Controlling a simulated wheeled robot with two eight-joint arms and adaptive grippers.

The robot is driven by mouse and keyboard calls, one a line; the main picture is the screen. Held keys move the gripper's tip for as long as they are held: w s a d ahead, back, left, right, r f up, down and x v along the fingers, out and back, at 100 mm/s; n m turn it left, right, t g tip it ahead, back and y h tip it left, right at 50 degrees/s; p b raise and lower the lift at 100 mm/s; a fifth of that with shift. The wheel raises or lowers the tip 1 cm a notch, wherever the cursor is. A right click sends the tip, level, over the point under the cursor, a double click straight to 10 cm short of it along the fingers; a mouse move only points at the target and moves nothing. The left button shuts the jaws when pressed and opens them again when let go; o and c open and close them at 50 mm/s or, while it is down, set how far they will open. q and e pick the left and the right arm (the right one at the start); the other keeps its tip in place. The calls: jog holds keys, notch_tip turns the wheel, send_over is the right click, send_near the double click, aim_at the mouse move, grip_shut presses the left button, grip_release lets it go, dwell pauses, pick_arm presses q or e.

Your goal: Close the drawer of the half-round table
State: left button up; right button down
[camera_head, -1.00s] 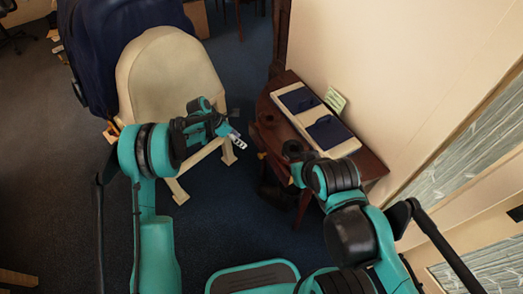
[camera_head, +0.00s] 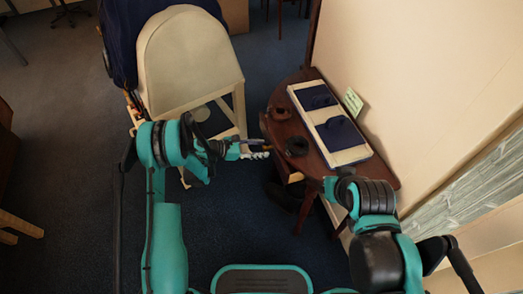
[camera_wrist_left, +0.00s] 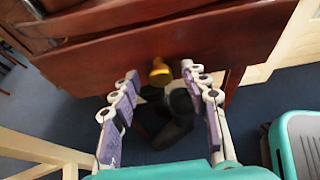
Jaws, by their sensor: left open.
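The half-round table (camera_head: 380,180) is dark reddish wood and stands against the wall at the right in the head view. In the left wrist view its drawer front (camera_wrist_left: 110,62) spans the top, with a brass knob (camera_wrist_left: 160,72) at its lower middle. A lighter wood patch (camera_head: 293,177) shows at the table's front edge; how far the drawer is out is hard to tell. My left gripper (camera_head: 262,150) is open and empty in front of the table. In the left wrist view its fingers (camera_wrist_left: 160,78) point at the drawer, one on each side of the knob.
A cream and blue case (camera_head: 346,157), a green card (camera_head: 353,101) and dark rings (camera_head: 297,146) lie on the tabletop. A cream saddle stand (camera_head: 190,60) stands left of the table. Dark items (camera_wrist_left: 165,118) sit below the drawer. Blue floor lies open in front.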

aim_at(271, 146)
pick_arm(q)
jog(key=shift+w+d, duration=0.1)
jog(key=shift+d, duration=0.2)
grip_shut()
jog(key=shift+w+d, duration=0.2)
jog(key=shift+d, duration=0.5)
jog(key=shift+w+d, duration=0.25)
jog(key=shift+d, duration=0.45)
jog(key=shift+w+d, duration=0.2)
jog(key=shift+d, duration=0.5)
